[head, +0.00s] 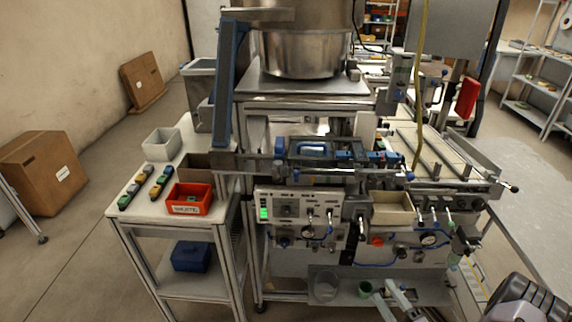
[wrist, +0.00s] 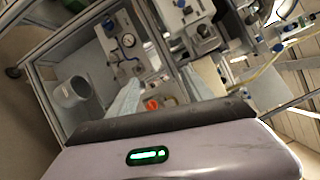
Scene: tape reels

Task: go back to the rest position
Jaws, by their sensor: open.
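My gripper (head: 386,291) is low at the bottom of the head view, in front of the lower shelf of the machine. Its two pale fingers also show in the wrist view (wrist: 168,76), spread apart with nothing between them. A dark joint of my arm shows at the lower right of the head view. In the wrist view the fingers point toward the machine's front panel (wrist: 130,45), with its gauge and red knob. I cannot tell the exact gap to the panel.
The machine with a metal bowl (head: 303,52) fills the centre. A side table (head: 140,208) at left holds a red bin (head: 190,199), a pale bin (head: 161,144) and several small coloured items. Floor is open at left.

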